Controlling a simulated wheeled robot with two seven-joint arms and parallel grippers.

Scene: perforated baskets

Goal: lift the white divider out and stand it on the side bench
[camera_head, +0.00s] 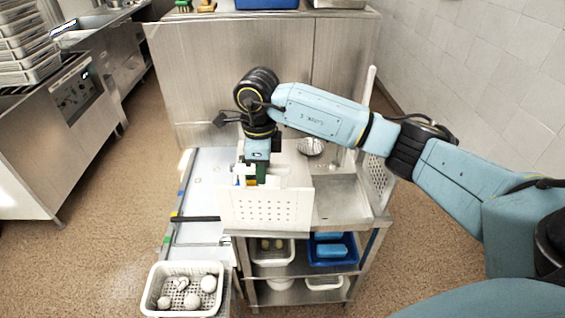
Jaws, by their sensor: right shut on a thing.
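The white divider (240,210) appears as an upright panel with rows of small holes, in the middle of the head view at the front of the steel worktop. My right gripper (252,181) points down at its top edge and is shut on it. The fingertips are partly hidden among white, green and yellow parts there. I cannot tell whether the divider's lower edge touches anything. A low, pale side bench (198,225) with coloured tape along its edge lies to the left of the divider. My left gripper is out of view.
A white perforated basket (148,297) with several round pale objects stands at the front left. Another white perforated panel (377,182) stands at the worktop's right end. A sink basin (342,195) and a metal bowl (310,146) lie right of the gripper. Steel cabinets close off the back.

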